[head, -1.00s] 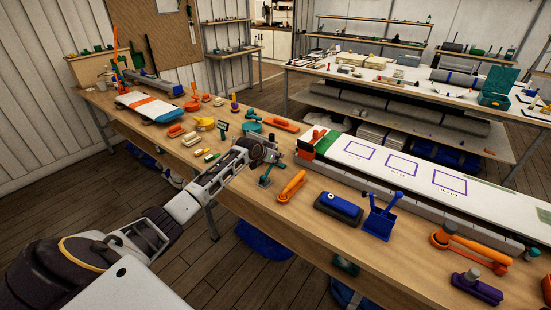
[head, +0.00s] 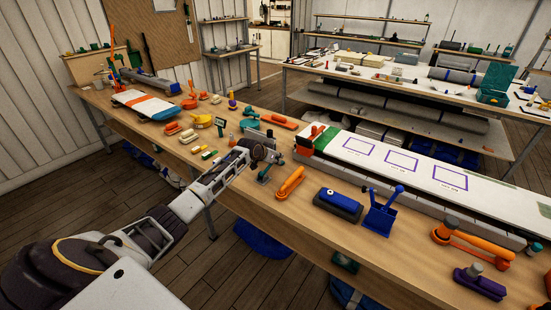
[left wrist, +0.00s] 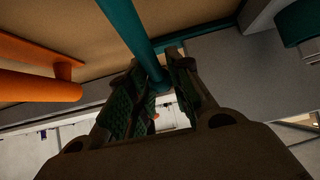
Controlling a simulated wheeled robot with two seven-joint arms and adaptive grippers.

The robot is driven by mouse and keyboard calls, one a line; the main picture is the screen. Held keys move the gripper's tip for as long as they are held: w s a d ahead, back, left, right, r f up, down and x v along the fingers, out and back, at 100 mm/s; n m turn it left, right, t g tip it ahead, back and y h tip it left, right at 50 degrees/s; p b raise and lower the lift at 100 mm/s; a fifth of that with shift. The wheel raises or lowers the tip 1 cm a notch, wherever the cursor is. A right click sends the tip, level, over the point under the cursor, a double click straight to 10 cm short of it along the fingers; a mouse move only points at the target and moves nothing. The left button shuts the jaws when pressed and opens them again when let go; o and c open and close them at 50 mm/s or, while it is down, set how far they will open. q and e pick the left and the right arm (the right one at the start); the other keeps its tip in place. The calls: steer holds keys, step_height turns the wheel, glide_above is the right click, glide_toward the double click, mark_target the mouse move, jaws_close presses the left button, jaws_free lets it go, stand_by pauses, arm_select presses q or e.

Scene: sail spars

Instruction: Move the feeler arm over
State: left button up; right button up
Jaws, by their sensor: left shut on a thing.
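My left gripper (head: 268,158) reaches in over the near edge of the workbench. It is shut on a teal rod (left wrist: 133,28), which looks like the feeler arm. In the left wrist view the rod runs from the top edge down between the two ribbed finger pads. A teal bar (left wrist: 215,42) lies behind the fingers there. In the head view a teal foot (head: 263,177) shows just below the fingertips, and a dark grey block (head: 258,138) stands just behind them. The fingers hide much of the held part. My right gripper is not in view.
An orange-handled tool (head: 290,182) lies close to the right of the gripper; its orange bar also shows in the left wrist view (left wrist: 35,84). A long white board (head: 420,174) lies further right. Several small tools crowd the bench to the left.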

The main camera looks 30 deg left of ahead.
mark_target(276, 168)
arm_select(q)
steer(key=shift+s+f, duration=0.1)
steer(key=shift+f, duration=0.15)
steer(key=shift+f, duration=0.1)
steer(key=shift+f+b, duration=0.75)
steer(key=shift+f, duration=0.65)
steer(key=o, duration=0.9)
steer(key=shift+d+f, duration=0.1)
